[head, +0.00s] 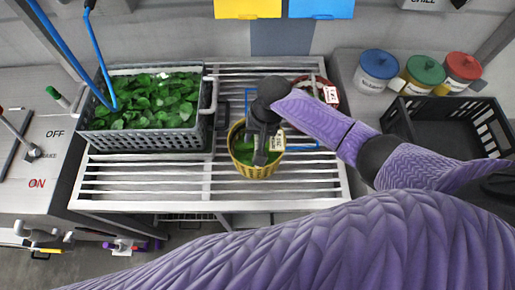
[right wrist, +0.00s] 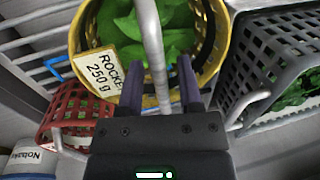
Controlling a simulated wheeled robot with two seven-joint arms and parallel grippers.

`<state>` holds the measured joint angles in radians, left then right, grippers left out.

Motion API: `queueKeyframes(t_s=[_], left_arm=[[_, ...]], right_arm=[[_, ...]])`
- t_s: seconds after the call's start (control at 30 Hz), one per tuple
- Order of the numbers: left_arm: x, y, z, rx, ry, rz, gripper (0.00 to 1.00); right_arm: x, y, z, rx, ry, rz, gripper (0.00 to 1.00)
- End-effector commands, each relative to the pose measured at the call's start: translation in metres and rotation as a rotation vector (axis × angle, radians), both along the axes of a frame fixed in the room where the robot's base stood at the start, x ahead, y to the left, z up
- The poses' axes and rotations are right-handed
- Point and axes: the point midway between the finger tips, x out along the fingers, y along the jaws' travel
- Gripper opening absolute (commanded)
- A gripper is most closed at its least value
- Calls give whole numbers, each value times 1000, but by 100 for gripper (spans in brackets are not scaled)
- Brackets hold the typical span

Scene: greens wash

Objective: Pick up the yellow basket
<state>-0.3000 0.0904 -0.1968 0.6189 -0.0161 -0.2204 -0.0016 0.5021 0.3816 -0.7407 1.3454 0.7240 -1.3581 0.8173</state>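The yellow basket (head: 255,171) stands on the slatted metal rack, with green leaves inside and a white tag on its rim. In the right wrist view the basket (right wrist: 219,38) is close ahead, and its tag (right wrist: 98,72) reads "ROCKET 250 g". A pale handle bar (right wrist: 152,45) crosses over the basket. My right gripper (head: 261,155) is above the basket and hides part of it. In the right wrist view its two fingers (right wrist: 160,82) stand apart, one on each side of the handle bar, with gaps visible. My left gripper is not in view.
A grey crate of leaves (head: 150,140) stands left of the basket. A red basket (head: 318,80) is behind it to the right. An empty black crate (head: 448,122) and several lidded tubs (head: 376,72) are at the right. The rack's front slats (head: 200,189) are clear.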

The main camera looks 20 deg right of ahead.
Motion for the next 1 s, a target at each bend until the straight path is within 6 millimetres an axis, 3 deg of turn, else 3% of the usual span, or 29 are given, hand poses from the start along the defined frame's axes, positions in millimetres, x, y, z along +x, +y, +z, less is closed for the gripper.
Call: queueKeyframes(t_s=[0.03,0.2,1.0], left_arm=[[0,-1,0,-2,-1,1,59],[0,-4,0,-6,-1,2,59],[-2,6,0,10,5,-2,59]], right_arm=[[0,0,0,0,0,0,33],[0,0,0,0,0,0,0],[0,0,0,0,0,0,0]])
